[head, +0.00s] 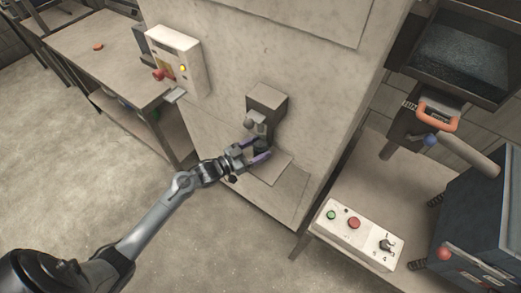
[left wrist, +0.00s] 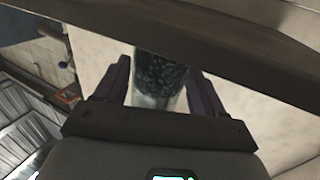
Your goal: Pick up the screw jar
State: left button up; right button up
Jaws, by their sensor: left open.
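The screw jar looks to be the small dark object (head: 261,147) on a shelf plate below a grey box on the pale machine front. In the left wrist view it is a dark, speckled jar (left wrist: 160,75) with a pale lower part, standing between the two purple fingers. My left gripper (head: 258,158) is open, with one finger on each side of the jar. In the left wrist view the gripper (left wrist: 158,90) shows gaps beside the jar; I cannot tell whether either finger touches it. My right gripper is not in view.
The grey box (head: 267,103) with a spout sits just above the jar. A shelf plate (head: 270,168) juts out below. A control panel (head: 355,231) with buttons is at the lower right, and a workbench (head: 105,55) stands at the left. Open floor lies in front.

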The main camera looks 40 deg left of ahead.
aim_at(265, 144)
pick_arm(q)
jog(key=shift+x, duration=1.55)
jog(key=c, duration=0.9)
jog(key=shift+r, duration=0.25)
